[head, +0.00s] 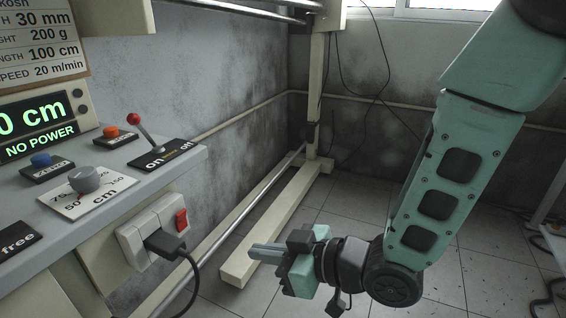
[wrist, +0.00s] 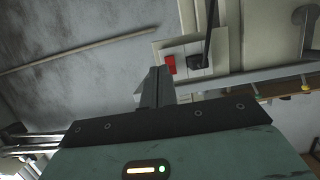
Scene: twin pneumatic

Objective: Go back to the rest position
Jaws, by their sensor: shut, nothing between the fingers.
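My gripper (head: 268,253) is in the lower middle of the head view, at the end of my green arm. It points left, towards the control bench, and is apart from it. Its fingers are together with nothing between them. In the wrist view the closed fingers (wrist: 155,88) stand in the middle, with the socket strip behind them.
The grey bench (head: 185,165) at left carries a red-tipped lever (head: 142,127), a dial (head: 84,180) and buttons. Below it is a socket strip (head: 152,229) with a red switch (head: 181,219) and a black plug (head: 165,243). The display (head: 38,125) reads "NO POWER". Tiled floor lies open behind my gripper.

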